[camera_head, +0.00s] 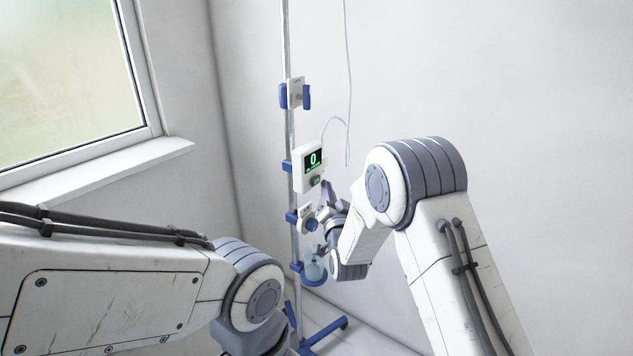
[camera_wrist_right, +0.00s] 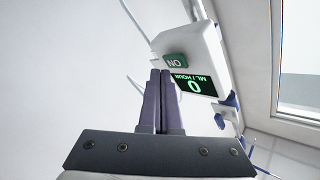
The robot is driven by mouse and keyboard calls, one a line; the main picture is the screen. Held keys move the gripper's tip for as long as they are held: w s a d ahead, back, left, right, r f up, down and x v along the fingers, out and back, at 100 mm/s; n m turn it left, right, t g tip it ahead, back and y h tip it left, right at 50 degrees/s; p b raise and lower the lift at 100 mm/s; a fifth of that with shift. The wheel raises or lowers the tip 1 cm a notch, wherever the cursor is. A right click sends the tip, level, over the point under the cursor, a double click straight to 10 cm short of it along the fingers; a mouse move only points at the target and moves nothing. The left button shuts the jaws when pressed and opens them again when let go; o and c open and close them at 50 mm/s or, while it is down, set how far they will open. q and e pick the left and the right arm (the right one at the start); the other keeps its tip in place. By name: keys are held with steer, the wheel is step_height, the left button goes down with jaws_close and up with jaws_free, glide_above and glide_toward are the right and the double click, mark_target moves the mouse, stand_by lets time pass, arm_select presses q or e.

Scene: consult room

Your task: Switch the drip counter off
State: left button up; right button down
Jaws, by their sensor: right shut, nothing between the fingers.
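The drip counter (camera_head: 311,166) is a white box clamped on the drip pole, with a dark screen showing a green 0. In the right wrist view the drip counter (camera_wrist_right: 196,45) fills the upper middle, its green button (camera_wrist_right: 175,61) reading ON and its screen reading 0 ML / HOUR. My right gripper (camera_head: 327,187) is just below the box in the head view. In the wrist view its fingers (camera_wrist_right: 161,73) are shut and empty, with the tips close under the button; I cannot tell whether they touch it. My left gripper is out of view.
The drip pole (camera_head: 290,130) carries a blue-sided clamp unit (camera_head: 295,94) above and a white-and-blue fitting (camera_head: 306,218) below. A blue holder with a clear bottle (camera_head: 314,270) sits lower. A thin tube hangs beside the pole. A window (camera_head: 65,80) is at left.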

stand_by(0.8)
steer(key=shift+w+a+b, duration=0.25)
steer(key=shift+a+b, duration=0.1)
steer(key=shift+w+a, duration=0.25)
steer(key=shift+a, duration=0.1)
stand_by(0.7)
steer(key=shift+s+d, duration=0.1)
steer(key=shift+s+d+b, duration=0.4)
steer(key=shift+d+b, duration=0.1)
steer(key=shift+d, duration=0.1)
steer(key=shift+s+d, duration=0.1)
